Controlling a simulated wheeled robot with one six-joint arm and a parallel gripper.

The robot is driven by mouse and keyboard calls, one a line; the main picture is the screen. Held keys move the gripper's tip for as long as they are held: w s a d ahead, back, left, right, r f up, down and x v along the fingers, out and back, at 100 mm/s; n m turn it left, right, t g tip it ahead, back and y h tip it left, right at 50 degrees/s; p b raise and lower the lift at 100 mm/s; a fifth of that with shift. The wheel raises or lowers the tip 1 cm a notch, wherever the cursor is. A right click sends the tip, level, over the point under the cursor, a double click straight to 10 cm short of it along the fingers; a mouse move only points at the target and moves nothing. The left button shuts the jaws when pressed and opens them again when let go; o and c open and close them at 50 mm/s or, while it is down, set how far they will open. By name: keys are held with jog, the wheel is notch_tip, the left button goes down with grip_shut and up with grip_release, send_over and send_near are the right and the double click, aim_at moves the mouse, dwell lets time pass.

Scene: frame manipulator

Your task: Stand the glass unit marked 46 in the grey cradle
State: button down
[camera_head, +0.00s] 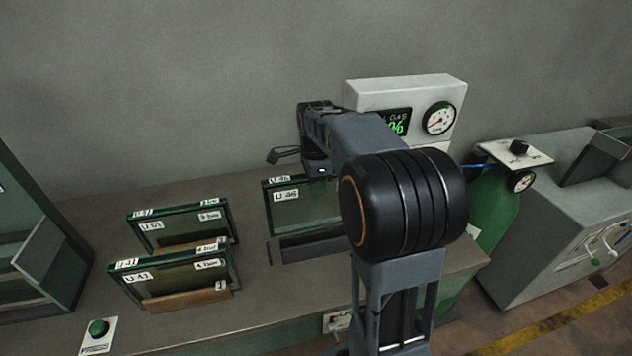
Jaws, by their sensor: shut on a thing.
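The glass unit marked U 46 (298,212) is upright at the middle of the bench, a green-edged pane with white labels. My arm hides its right part. My gripper (319,173) is above its top edge and shut on it; the fingertips are hard to make out. The grey cradle (305,248) is a dark grey low block at the foot of the unit.
A gas panel with a gauge (439,118) stands behind my arm. A green cylinder (492,208) is at the right. A green button (97,328) is at the front left.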

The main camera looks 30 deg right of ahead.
aim_at(316, 213)
notch_tip(316, 213, down, 6)
jog(key=b, duration=0.5)
jog(key=shift+f+b, duration=1.25)
jog(key=shift+f, duration=1.15)
jog(key=c, duration=0.9)
grip_release()
jog(key=shift+f, duration=0.15)
notch_tip(316, 213, up, 14)
jog(key=shift+p, duration=0.4)
